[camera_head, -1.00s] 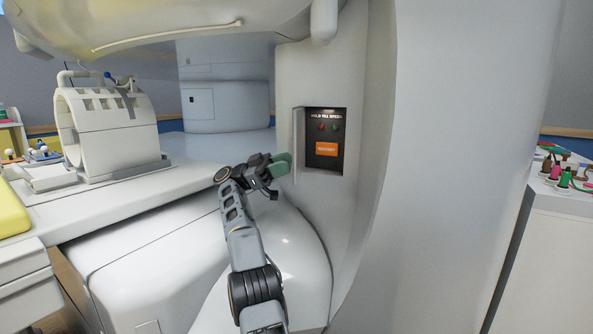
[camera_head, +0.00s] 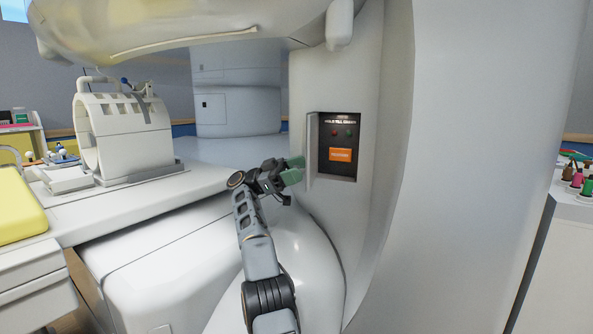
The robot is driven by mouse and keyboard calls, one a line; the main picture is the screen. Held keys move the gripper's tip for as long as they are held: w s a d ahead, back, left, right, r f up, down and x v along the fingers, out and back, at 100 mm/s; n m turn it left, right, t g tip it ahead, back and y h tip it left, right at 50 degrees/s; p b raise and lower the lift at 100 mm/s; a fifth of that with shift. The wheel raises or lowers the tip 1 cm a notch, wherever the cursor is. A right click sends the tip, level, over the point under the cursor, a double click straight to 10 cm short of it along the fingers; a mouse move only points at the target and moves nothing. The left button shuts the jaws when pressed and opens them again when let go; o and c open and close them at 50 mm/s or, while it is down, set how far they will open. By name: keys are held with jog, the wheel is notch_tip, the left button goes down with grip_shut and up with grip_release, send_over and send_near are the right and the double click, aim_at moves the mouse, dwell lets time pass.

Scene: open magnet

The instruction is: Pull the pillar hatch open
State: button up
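The pillar hatch (camera_head: 312,150) is a thin white door on the left side of a recess in the white pillar. It stands swung out, and the recess is uncovered. Inside is a dark control panel (camera_head: 342,171) with a red light, a green light and an orange button (camera_head: 340,155). My gripper (camera_head: 295,170) has green fingers and is just left of the hatch, near its lower half. The two fingers look slightly apart, with nothing visible between them. I cannot tell whether a fingertip touches the hatch.
The white pillar (camera_head: 455,180) fills the right side. A flat patient table (camera_head: 130,205) with a white coil (camera_head: 120,135) lies to the left. A rounded white base (camera_head: 300,265) lies below the arm. A cabinet (camera_head: 570,215) with small coloured items stands at far right.

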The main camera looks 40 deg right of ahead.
jog(key=shift+r, duration=0.1)
notch_tip(320, 180, up, 4)
jog(key=p, duration=0.3)
jog(key=shift+p, duration=0.4)
jog(key=s+a+r+b, duration=0.6)
jog(key=s+a+r, duration=0.2)
jog(key=s, duration=0.3)
jog(key=shift+s+a+r+b, duration=0.15)
jog(key=shift+r+b, duration=0.15)
jog(key=shift+r, duration=0.05)
jog(key=shift+r, duration=0.1)
